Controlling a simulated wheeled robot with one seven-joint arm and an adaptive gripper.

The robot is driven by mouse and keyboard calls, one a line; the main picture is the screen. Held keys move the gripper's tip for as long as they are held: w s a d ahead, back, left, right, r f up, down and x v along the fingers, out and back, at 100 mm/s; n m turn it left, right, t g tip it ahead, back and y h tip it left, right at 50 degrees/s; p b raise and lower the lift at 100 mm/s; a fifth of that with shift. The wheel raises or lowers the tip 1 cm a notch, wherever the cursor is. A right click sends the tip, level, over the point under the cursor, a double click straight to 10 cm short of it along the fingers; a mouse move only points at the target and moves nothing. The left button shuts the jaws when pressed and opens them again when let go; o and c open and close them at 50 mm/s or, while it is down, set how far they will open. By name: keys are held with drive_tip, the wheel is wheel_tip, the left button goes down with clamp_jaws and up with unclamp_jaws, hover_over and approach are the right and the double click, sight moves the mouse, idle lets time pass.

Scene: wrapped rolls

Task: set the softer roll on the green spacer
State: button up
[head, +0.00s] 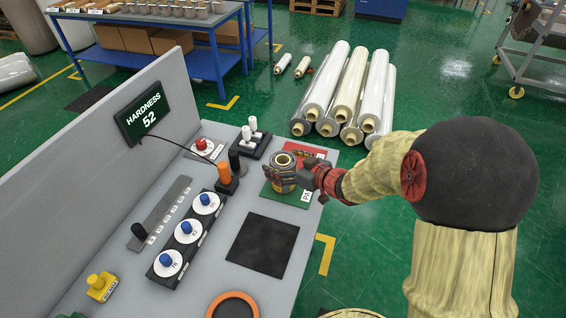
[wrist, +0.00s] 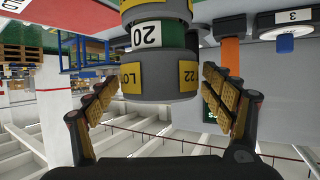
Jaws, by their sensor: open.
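A grey roll with yellow "LO" and "22" labels (wrist: 160,80) sits between the two fingers of my gripper (wrist: 158,92), which is open around it. The wrist view is upside down. A second grey and yellow-labelled piece (wrist: 157,12) lies below that. In the head view my gripper (head: 290,175) is at the roll (head: 284,161) over a green pad (head: 288,195); the fingers hide most of the stack. Which roll is softer cannot be told.
A display (head: 145,112) reads "HARDNESS 52". Left of the gripper are an orange-topped post (head: 225,173) and blue-knobbed dials (head: 187,231). A red pad (head: 318,152) and a black holder with white cylinders (head: 250,145) lie behind. A bare black mat (head: 262,240) lies in front.

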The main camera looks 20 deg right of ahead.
drive_tip(key=shift+s+d+r, duration=0.1)
drive_tip(key=shift+r, duration=0.35)
drive_tip(key=p+v, duration=0.5)
drive_tip(key=v, duration=0.7)
drive_tip(key=s+d+r+m+g+h, duration=0.15)
drive_tip(key=d+r+m+h, duration=0.25)
drive_tip(key=d+r+h, duration=0.45)
drive_tip(key=s+a+r+g+y, duration=0.1)
drive_tip(key=s+a+r+g, duration=0.1)
drive_tip(key=s+a, duration=0.4)
drive_tip(key=s+a+r+m+g+y, duration=0.1)
drive_tip(key=s+a+r+g, duration=0.1)
drive_tip(key=s+a, duration=0.5)
drive_tip(key=s+g, duration=0.1)
drive_tip(key=s, duration=0.4)
drive_tip(key=shift+s+a+r+y, duration=0.25)
drive_tip(key=shift+s+y, duration=0.1)
